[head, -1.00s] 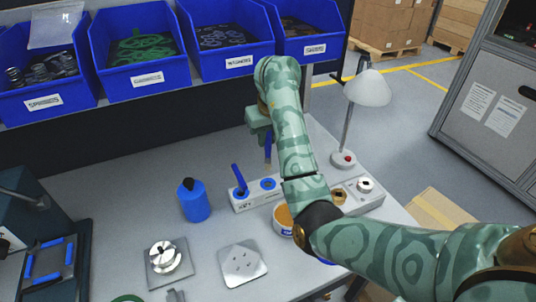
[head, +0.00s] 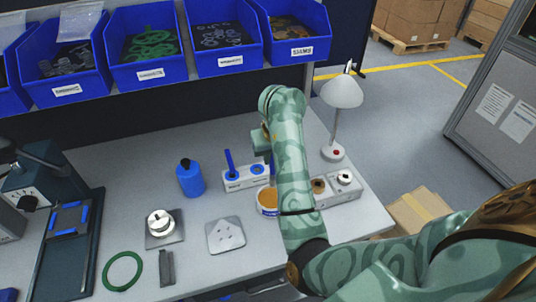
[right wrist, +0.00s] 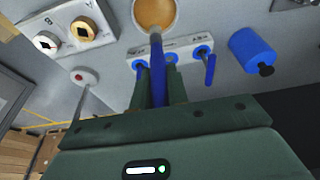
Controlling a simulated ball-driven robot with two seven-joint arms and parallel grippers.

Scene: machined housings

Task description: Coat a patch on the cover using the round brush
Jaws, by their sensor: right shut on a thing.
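My right gripper (head: 262,141) is above the bench behind the brush holder and also shows in the right wrist view (right wrist: 158,84). It is shut on a blue-handled brush (right wrist: 157,70), whose tip points towards the pot of amber coating (right wrist: 155,12). In the wrist view the tip overlaps the pot's edge; contact cannot be told. The pot (head: 267,199) stands in front of the holder, partly behind my arm. My left gripper is out of view.
The white holder (head: 236,182) keeps another blue handle (head: 229,160). A blue bottle (head: 190,180) stands left of it. A round part on a plate (head: 161,226), a green ring (head: 122,271) and a lamp (head: 341,95) are around. Blue bins (head: 150,75) line the back.

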